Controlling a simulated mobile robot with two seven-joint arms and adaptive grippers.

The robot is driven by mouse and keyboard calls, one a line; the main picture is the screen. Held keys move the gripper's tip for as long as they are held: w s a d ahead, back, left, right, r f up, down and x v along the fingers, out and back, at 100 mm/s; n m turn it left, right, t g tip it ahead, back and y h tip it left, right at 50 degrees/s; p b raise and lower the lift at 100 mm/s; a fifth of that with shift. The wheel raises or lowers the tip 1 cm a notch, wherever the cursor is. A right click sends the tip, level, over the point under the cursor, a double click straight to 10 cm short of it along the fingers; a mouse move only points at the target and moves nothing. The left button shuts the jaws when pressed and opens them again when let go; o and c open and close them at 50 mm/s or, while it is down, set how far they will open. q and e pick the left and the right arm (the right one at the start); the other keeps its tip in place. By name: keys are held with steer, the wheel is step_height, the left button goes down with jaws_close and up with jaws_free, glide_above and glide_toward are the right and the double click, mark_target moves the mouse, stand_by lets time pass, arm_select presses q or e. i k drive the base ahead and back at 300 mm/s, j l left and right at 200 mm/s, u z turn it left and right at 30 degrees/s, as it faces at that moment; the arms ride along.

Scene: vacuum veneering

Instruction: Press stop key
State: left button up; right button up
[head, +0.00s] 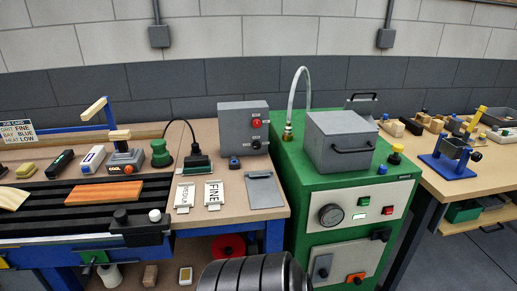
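The green machine (300,205) stands right of centre with a pale control panel (345,226) on its front. The panel has a round gauge (331,215), a small green lit element (364,201) and a small red key (388,210). A grey control box (236,120) on the bench behind also carries a red button (257,123). No label is readable, so I cannot tell which is the stop key. Neither gripper shows. A dark ribbed part, probably my own arm, fills the bottom centre and hides part of the machine's lower left.
A grey lidded box (338,135) with a handle sits on the machine. A yellow-topped knob (396,150) stands beside it. The left bench (262,212) holds tools, cards and a clipboard. The right table (450,185) holds a blue stand (450,166). Floor shows at lower right.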

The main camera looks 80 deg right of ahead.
mark_target(387, 211)
steer(key=z, duration=3.3)
